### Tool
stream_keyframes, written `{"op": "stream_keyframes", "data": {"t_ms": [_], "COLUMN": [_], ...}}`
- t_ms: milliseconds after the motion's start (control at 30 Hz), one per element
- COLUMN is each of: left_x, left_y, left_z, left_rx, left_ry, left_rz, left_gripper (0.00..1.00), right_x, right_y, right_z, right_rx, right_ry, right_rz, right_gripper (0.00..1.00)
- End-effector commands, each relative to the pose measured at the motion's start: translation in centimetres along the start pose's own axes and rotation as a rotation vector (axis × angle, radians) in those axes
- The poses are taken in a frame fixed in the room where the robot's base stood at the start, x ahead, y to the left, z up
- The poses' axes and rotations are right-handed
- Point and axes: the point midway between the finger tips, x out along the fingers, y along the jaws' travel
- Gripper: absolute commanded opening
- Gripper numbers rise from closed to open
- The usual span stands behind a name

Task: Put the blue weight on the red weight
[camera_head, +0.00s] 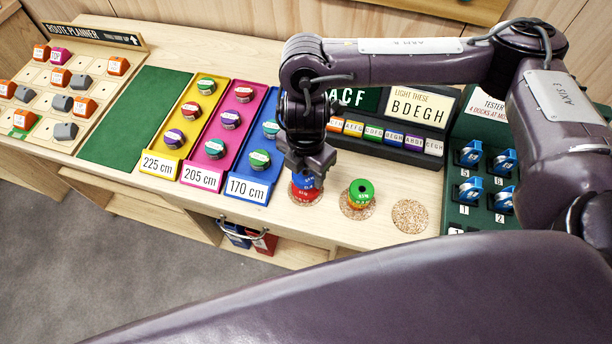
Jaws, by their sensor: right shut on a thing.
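The blue weight (303,182) is in my right gripper (305,172), directly above the red weight (305,193). The red weight sits on a round cork mat (294,198) at the front of the table. The blue weight looks level and very close to the red one; I cannot tell whether they touch. My right gripper points down and is shut on the blue weight, hiding its upper part. My left gripper is not in view.
A green weight on a yellow one (361,190) stands on a cork mat just right. An empty cork mat (410,216) lies further right. A letter-block rack (388,138) stands behind. A blue tray (247,190) with round pieces is left.

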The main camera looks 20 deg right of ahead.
Motion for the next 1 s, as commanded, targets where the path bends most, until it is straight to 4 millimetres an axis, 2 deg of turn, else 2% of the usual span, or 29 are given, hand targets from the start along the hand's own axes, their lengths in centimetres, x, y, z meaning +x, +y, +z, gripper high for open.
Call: {"op": "stream_keyframes", "data": {"t_ms": [100, 200, 667, 700, 833, 1000], "left_x": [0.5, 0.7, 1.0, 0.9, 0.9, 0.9], "left_y": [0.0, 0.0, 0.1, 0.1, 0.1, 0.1], "left_z": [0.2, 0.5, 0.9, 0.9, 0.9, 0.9], "left_rx": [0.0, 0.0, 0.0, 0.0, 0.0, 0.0], "left_ry": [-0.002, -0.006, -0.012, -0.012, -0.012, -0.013], "left_rz": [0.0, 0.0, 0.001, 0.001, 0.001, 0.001], "left_gripper": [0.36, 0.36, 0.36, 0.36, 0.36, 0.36], "right_x": [2.0, 3.1, 3.8, 3.7, 3.7, 3.7], "right_y": [-0.1, -0.1, 0.0, -0.1, -0.1, -0.1], "right_z": [-0.1, -0.1, 0.0, 0.0, 0.0, 0.0], "right_rx": [0.002, 0.003, 0.001, 0.001, 0.001, 0.001], "right_ry": [0.004, 0.003, 0.001, 0.0, 0.0, 0.0], "right_rz": [-0.004, -0.003, -0.001, -0.002, -0.003, -0.003], "right_gripper": [0.18, 0.18, 0.18, 0.59, 0.76, 0.76]}}
